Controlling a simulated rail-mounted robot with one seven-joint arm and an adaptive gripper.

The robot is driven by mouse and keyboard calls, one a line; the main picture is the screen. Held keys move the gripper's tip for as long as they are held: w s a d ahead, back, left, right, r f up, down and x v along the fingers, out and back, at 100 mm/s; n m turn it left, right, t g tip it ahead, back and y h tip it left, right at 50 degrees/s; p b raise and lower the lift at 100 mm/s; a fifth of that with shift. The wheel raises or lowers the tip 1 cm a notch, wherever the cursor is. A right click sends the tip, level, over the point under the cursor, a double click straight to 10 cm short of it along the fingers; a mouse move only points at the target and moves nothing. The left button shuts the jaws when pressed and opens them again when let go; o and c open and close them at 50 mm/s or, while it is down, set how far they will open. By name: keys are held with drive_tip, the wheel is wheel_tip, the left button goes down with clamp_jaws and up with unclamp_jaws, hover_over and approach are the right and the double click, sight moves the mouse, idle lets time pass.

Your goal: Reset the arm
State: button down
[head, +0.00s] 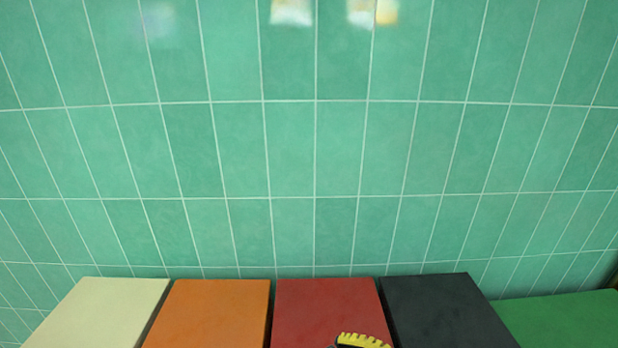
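My gripper cannot be made out in the head view, and most of my arm is out of the picture. At the bottom edge, in front of the red surface, a small yellow, ridged, curved piece with a dark edge (362,340) shows. It is cut off by the frame, and I cannot tell what it belongs to. No kettle is in view.
A row of flat-topped surfaces stands along the green tiled wall (290,150): cream (105,310), orange (215,308), red (325,305), black (440,308) and green (565,322). Apart from the yellow piece, their visible tops are bare.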

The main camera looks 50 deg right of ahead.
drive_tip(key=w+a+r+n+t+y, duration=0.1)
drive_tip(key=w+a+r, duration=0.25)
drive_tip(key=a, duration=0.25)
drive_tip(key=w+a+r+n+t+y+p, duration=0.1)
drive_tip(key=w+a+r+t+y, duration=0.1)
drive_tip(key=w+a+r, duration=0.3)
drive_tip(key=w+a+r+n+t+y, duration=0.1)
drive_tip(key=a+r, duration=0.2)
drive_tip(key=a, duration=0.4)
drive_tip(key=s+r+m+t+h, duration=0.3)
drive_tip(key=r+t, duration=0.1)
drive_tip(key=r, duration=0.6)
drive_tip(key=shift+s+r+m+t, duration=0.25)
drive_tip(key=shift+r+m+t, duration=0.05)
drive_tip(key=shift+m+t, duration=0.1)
